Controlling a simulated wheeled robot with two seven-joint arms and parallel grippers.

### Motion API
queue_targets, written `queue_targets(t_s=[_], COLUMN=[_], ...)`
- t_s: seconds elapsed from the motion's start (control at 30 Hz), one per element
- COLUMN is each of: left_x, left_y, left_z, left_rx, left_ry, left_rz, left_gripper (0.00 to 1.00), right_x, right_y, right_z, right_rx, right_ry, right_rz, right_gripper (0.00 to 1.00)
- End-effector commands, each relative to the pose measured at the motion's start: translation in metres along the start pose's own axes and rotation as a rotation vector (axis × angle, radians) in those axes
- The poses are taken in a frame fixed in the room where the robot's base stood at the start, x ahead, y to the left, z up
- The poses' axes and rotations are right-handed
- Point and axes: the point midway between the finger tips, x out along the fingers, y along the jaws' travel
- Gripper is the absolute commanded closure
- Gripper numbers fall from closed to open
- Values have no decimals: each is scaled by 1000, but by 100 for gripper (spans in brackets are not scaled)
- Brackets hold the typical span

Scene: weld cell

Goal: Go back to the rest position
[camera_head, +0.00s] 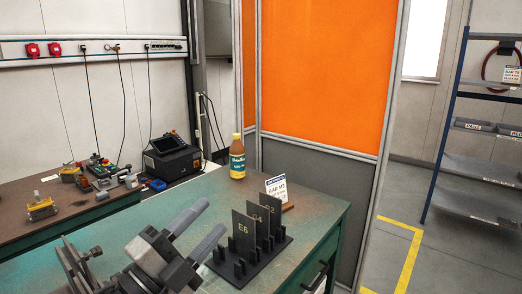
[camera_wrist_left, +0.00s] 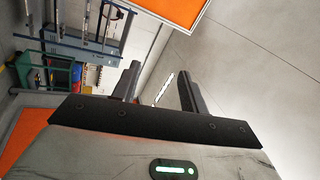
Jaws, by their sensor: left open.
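My left gripper (camera_head: 211,217) is in the lower left of the head view, over the green-topped bench (camera_head: 318,212). Its two grey fingers point up and to the right, spread apart with nothing between them. In the left wrist view, the gripper (camera_wrist_left: 158,80) also shows two separate dark fingers with an empty gap, facing a wall and shelves in the distance. A black slotted rack (camera_head: 252,262) with upright dark plates, marked E6 and other codes, stands just right of the fingers in the head view. My right gripper is in neither view.
A yellow-brown bottle (camera_head: 237,157) and a sign reading BAR M2 (camera_head: 277,188) stand on the bench. A metal fixture (camera_head: 78,268) is at the lower left. An orange screen (camera_head: 320,75) stands behind; blue shelving (camera_head: 485,170) is right.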

Motion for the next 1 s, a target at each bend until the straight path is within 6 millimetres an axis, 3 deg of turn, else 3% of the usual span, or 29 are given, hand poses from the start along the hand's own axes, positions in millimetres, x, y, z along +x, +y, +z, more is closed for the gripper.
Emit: queue_targets(t_s=[0.13,0.2,0.27,0.4,0.6,0.9,0.97,1.0], left_x=[-58,-100,-135,-198,-258,-320,-331,-328], left_y=[41,71,95,133,161,179,181,193], left_z=[58,73,77,66,38,-8,-18,-12], left_rx=[-404,-575,-695,-879,-1035,-1191,-1217,-1218], left_ry=[-521,-759,-930,-1202,-1441,-1685,-1726,-1690], left_rz=[43,104,164,288,429,611,646,627], left_gripper=[56,56,56,56,56,56,56,56], right_x=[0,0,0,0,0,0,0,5], right_y=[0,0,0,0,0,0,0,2], right_z=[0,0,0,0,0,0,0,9], right_rx=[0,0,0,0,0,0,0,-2], right_ry=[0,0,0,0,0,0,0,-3], right_rz=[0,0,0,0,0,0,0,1], right_gripper=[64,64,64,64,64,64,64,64])
